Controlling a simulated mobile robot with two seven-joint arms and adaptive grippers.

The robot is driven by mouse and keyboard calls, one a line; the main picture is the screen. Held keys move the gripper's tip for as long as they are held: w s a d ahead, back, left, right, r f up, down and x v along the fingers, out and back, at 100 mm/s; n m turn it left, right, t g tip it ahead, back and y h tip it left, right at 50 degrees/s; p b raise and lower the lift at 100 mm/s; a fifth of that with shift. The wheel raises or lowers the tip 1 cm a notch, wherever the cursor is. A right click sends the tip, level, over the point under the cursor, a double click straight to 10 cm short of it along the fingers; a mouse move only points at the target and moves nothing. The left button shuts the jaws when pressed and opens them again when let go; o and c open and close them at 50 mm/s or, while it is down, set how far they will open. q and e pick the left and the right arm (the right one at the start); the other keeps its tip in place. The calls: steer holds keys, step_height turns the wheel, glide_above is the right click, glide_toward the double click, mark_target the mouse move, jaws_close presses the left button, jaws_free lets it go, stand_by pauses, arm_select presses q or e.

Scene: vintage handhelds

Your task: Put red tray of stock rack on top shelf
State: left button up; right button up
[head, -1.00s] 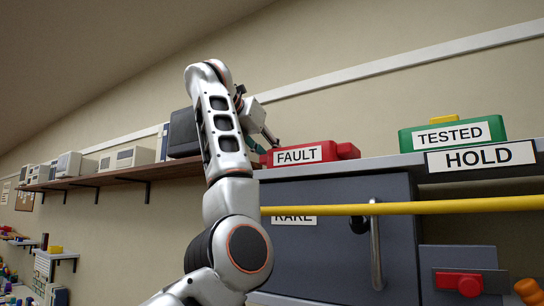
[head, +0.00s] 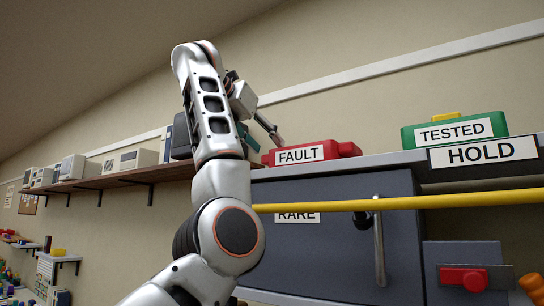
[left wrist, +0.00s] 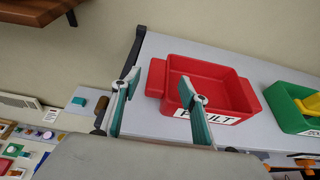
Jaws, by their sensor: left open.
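The red tray (head: 338,150), labelled FAULT, rests upright on the grey top shelf (head: 388,163) of the stock rack. In the left wrist view the red tray (left wrist: 212,80) looks empty, with a block-like handle at each end. My left gripper (head: 269,146) is open at the tray's left end. In the left wrist view its fingers (left wrist: 160,94) are spread apart with nothing between them held. One finger is left of the tray and the other overlaps its front wall; I cannot tell whether it touches. My right gripper is not in view.
A green tray (head: 455,132) labelled TESTED stands to the right on the same shelf, above a HOLD sign (head: 483,152). A yellow bar (head: 420,202) crosses in front of the grey cabinet (head: 340,245). A wooden shelf (head: 125,178) with old computers runs along the left wall.

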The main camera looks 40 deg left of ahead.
arm_select(q)
steer(key=b+v, duration=0.1)
steer(key=v, duration=0.6)
steer(key=shift+s+r+b, duration=0.15)
steer(key=shift+s+b, duration=0.15)
steer(key=shift+b, duration=0.1)
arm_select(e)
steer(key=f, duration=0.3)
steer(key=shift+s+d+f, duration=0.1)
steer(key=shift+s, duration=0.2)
